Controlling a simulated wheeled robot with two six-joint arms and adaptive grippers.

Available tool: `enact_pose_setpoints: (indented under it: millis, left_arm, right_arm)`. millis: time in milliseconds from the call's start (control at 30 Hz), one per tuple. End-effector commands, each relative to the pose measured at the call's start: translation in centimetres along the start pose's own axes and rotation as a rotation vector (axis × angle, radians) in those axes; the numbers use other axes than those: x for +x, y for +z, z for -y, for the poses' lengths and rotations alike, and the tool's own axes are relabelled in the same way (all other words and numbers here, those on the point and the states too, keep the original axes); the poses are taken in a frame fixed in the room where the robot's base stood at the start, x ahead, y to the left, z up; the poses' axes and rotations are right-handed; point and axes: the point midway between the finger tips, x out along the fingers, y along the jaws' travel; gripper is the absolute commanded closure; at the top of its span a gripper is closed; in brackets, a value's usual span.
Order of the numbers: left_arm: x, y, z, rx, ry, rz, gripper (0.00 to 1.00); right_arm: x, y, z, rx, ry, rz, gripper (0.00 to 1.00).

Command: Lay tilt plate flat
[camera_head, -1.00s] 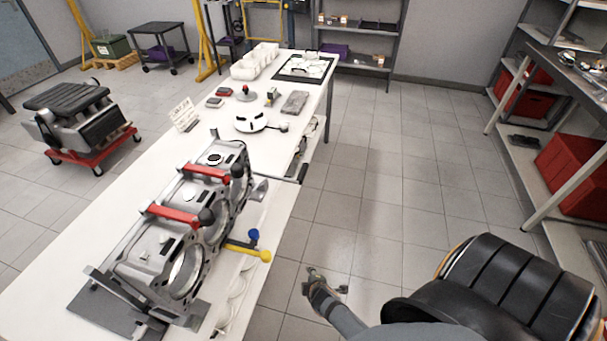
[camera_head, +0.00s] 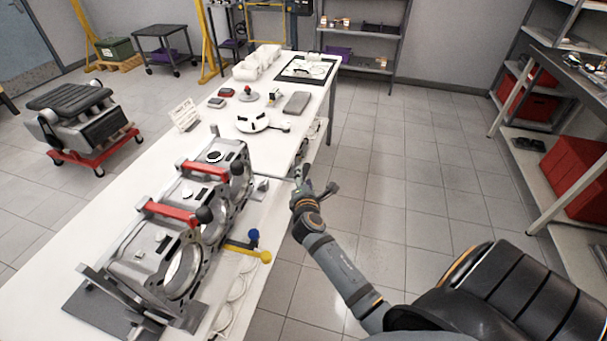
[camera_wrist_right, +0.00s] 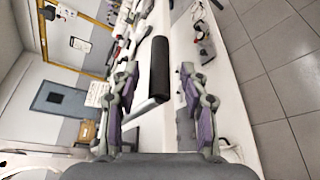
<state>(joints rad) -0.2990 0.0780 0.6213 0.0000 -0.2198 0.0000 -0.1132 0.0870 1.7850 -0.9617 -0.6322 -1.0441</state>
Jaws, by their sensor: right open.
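The grey engine block (camera_head: 180,208) with red handles sits on the near part of the white bench. A dark grey plate (camera_head: 88,308) shows under its near end, mostly covered; I cannot tell whether this is the tilt plate. My right gripper (camera_head: 306,188) is beside the bench's right edge, right of the block's far end. In the right wrist view my right gripper (camera_wrist_right: 158,74) is open, with a black cylindrical bar (camera_wrist_right: 160,62) on a pale metal arm showing between its fingers. I cannot tell whether they touch it. My left gripper is not in view.
A yellow-tipped lever (camera_head: 262,257) and a blue knob (camera_head: 253,235) stick out at the block's right side. A white round part (camera_head: 252,121) and small tools lie farther along the white bench (camera_head: 45,270). The floor (camera_head: 400,190) right of the bench is clear.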

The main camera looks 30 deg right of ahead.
Motion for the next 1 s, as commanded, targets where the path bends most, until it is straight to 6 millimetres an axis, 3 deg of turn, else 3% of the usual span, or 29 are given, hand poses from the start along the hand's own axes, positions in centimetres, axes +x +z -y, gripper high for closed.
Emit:
enact_pose_setpoints:
  millis: [200, 500, 833, 1000]
  left_arm:
    - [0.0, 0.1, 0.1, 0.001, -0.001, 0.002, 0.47]
    - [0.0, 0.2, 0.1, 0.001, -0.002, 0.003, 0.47]
    - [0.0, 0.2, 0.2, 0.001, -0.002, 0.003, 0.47]
    - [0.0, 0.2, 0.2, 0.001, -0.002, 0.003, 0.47]
  right_arm:
    - [2.6, 0.0, 0.0, 0.0, 0.001, 0.0, 0.55]
    - [2.9, 0.0, 0.0, 0.001, 0.001, -0.001, 0.55]
    - [2.8, 0.0, 0.0, 0.001, 0.0, -0.001, 1.0]
    - [2.8, 0.0, 0.0, 0.002, 0.0, -0.001, 1.0]
